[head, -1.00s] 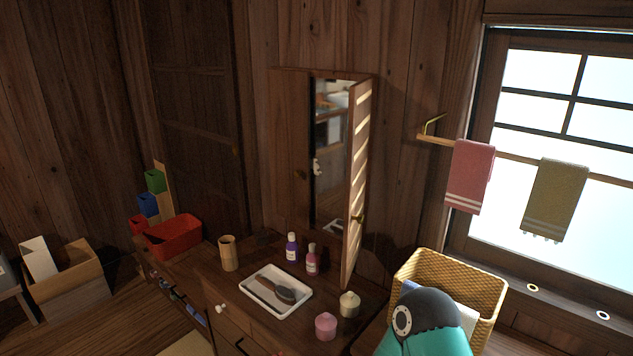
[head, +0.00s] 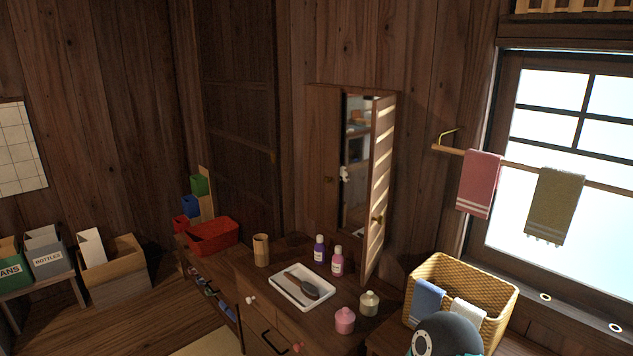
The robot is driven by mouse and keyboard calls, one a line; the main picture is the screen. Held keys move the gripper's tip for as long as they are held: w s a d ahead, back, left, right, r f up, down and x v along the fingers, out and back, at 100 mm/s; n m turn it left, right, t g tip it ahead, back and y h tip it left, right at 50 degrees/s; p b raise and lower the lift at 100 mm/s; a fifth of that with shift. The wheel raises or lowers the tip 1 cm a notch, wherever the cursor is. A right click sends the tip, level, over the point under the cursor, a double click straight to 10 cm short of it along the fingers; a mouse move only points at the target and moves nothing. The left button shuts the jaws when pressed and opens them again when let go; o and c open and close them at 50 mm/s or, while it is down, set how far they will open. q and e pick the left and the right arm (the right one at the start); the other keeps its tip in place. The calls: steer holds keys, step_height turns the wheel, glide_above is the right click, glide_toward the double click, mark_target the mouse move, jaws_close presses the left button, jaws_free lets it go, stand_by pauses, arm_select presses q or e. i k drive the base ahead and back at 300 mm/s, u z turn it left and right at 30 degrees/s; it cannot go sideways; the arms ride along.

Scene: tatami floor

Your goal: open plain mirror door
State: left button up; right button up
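A wooden mirror cabinet stands against the wall at the back of the dresser (head: 330,338). Its left door is plain wood (head: 321,150), with a small round knob (head: 328,180) near its right edge, and lies flat across the left part of the front. Its right door is slatted (head: 381,180), with a brass knob (head: 377,219), and stands swung outward. The mirror (head: 356,160) shows between the two doors. Neither gripper is in view; only a dark rounded part of my arm shows at the bottom right.
A white tray with a brush (head: 304,286), a purple bottle (head: 319,249), a pink bottle (head: 337,261), a pink jar (head: 345,320) and a cream jar (head: 369,303) stand before the mirror. A wicker basket (head: 507,304) is right. A wooden cup (head: 261,250) is left.

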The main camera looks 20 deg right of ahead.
mark_target(322, 105)
steer(key=u, duration=0.05)
steer(key=i, duration=0.9)
steer(key=z, duration=0.1)
